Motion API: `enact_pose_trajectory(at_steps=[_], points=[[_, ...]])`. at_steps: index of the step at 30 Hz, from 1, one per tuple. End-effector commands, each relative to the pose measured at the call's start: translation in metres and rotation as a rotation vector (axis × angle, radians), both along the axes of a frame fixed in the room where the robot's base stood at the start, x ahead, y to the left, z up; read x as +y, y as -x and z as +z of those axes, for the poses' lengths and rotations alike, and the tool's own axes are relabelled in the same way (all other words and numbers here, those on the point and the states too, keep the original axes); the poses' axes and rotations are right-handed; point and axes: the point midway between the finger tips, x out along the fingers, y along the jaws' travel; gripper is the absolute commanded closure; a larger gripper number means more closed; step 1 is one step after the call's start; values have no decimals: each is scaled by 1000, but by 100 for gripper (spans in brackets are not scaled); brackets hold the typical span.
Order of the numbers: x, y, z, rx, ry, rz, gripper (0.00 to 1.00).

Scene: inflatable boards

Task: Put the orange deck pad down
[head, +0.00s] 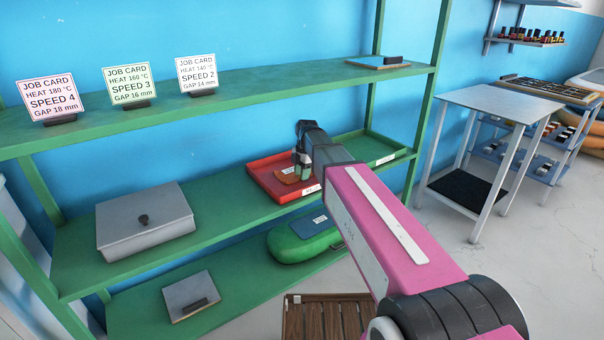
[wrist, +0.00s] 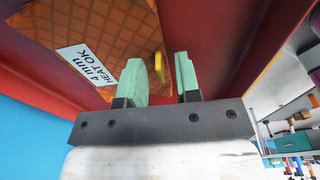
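The orange deck pad (head: 287,178) lies in the red tray (head: 262,183) on the middle shelf. In the wrist view the pad (wrist: 95,28) shows a grid pattern and a white label reading "4 mm HEAT OK". My gripper (head: 303,174) is over the tray with its fingers pointing down beside the pad. In the wrist view my gripper (wrist: 160,76) has its two green fingers apart with a gap between them. A small yellow piece (wrist: 158,64) shows beyond the fingers. Whether it belongs to the pad I cannot tell. Part of the pad is hidden behind my gripper in the head view.
A green tray (head: 372,152) stands right of the red one. A grey lidded box (head: 145,222) is on the shelf's left. Three job cards (head: 129,86) stand above. A green bag-like item (head: 300,243) lies below. A metal side table (head: 490,104) stands right.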

Motion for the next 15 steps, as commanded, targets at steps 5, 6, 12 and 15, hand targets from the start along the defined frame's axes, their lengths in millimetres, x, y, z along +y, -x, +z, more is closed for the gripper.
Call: enact_pose_trajectory(at_steps=[5, 6, 12, 15], points=[[0, 0, 6, -1, -1, 0, 69], [-1, -1, 9, -1, -1, 0, 69], [-4, -3, 39, -2, 0, 0, 69], [-6, -4, 56, -2, 0, 0, 69]])
